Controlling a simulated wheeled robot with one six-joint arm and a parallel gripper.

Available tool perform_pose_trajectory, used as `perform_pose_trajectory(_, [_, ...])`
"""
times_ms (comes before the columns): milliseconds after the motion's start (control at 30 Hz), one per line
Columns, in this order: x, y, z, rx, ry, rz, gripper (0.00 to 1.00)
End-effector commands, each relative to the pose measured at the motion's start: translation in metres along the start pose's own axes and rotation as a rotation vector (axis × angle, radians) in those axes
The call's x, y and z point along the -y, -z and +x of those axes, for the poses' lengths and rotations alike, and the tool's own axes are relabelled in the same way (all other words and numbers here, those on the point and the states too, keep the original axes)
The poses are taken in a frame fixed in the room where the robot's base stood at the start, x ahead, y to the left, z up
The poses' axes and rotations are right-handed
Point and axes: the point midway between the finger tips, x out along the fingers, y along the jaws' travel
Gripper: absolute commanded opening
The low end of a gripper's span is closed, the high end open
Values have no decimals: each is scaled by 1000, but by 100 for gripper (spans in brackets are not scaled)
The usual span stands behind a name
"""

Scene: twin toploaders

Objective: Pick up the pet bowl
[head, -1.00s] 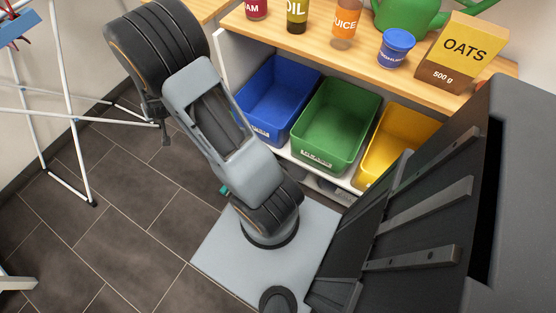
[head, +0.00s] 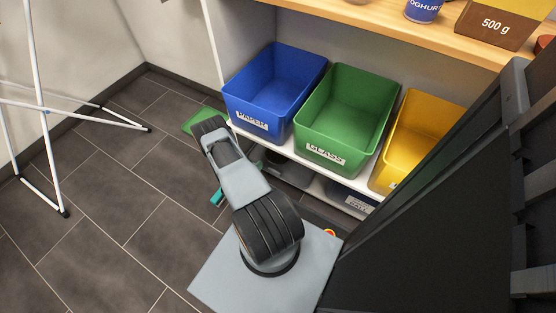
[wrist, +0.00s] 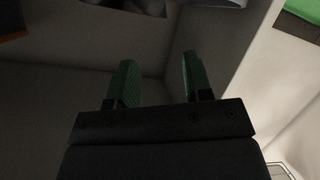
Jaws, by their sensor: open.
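My gripper (wrist: 158,78) shows in the wrist view with its two green-padded fingers apart and nothing between them. I cannot make out the pet bowl for certain in either view. Dark grey shapes (head: 288,172) lie in shadow on the bottom shelf below the bins, partly behind my arm; I cannot tell what they are. Dark and grey shapes also show at the top edge of the wrist view, cut off by the frame.
A blue bin (head: 275,88), a green bin (head: 345,115) and a yellow bin (head: 412,140) stand on the shelf above. A white drying rack (head: 38,100) stands at the left. A green flat thing (head: 198,119) lies by the shelf. The tiled floor (head: 115,215) is open.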

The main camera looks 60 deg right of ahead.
Motion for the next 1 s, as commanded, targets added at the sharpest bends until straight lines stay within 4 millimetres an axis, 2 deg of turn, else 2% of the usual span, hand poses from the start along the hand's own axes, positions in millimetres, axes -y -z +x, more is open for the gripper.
perform_pose_trajectory(100, [0,-4,25,0,-4,4,46])
perform_pose_trajectory(300, [1,-2,53,0,-1,2,46])
perform_pose_trajectory(667, [1,-2,71,0,1,0,46])
perform_pose_trajectory(1000, [1,-6,113,0,0,3,46])
